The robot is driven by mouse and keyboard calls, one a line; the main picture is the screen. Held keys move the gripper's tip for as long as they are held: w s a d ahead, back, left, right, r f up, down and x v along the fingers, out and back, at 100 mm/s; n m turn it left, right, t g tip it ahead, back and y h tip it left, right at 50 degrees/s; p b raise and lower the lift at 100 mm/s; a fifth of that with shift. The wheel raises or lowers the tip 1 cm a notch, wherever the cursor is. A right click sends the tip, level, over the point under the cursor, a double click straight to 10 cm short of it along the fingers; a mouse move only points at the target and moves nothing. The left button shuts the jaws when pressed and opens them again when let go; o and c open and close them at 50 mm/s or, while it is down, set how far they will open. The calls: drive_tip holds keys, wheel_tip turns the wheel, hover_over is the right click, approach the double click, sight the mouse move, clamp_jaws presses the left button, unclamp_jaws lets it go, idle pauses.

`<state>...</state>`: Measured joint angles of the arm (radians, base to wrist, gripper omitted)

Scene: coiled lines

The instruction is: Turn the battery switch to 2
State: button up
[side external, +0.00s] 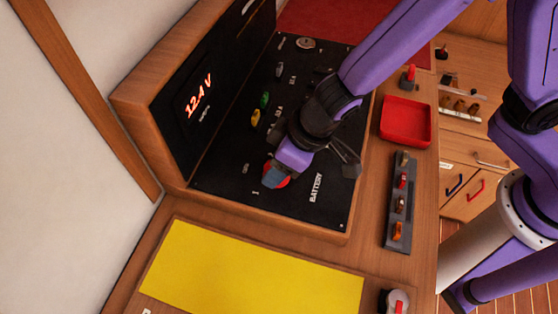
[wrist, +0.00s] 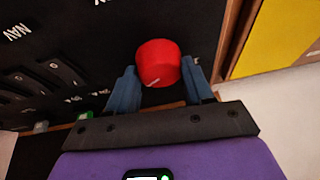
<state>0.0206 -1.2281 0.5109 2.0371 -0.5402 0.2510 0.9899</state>
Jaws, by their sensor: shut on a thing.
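The battery switch is a round red knob (side external: 284,181) on the black panel (side external: 225,165), beside the printed word BATTERY. The knob also shows in the wrist view (wrist: 158,62), with a short pale line on its lower edge. My gripper (side external: 273,176) reaches down to the panel and is shut on the knob, one blue finger on each side. In the wrist view my gripper (wrist: 159,74) has the knob between its fingertips. Position numbers around the knob cannot be read, so its setting is unclear.
A lit display (side external: 199,95) reads 12.4 V on the upright panel. Green and yellow knobs (side external: 260,107) and rocker switches (wrist: 62,72) are nearby. A red tray (side external: 405,121), a dark rack (side external: 397,210) of small parts and a yellow mat (side external: 255,270) lie around the panel.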

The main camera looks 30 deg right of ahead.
idle(0.6)
drive_tip(key=o, duration=1)
drive_tip(key=shift+o, duration=0.2)
drive_tip(key=shift+s+r, duration=0.1)
drive_tip(key=shift+r, duration=0.05)
drive_tip(key=v, duration=1.7)
drive_tip(key=shift+r, duration=0.1)
drive_tip(key=s+d+f+n+g+h, duration=0.1)
drive_tip(key=s+d+f, duration=0.1)
drive_tip(key=d, duration=0.7)
drive_tip(key=s+d+f+n+g+h, duration=0.1)
drive_tip(key=s+d, duration=0.3)
drive_tip(key=d, duration=0.4)
drive_tip(key=s+d+f+n+h, duration=0.1)
drive_tip(key=s+d+f+n, duration=0.1)
drive_tip(key=d, duration=0.7)
drive_tip(key=shift+s+d+f+g, duration=0.4)
drive_tip(key=shift+s+f, duration=0.1)
drive_tip(key=shift+s, duration=0.3)
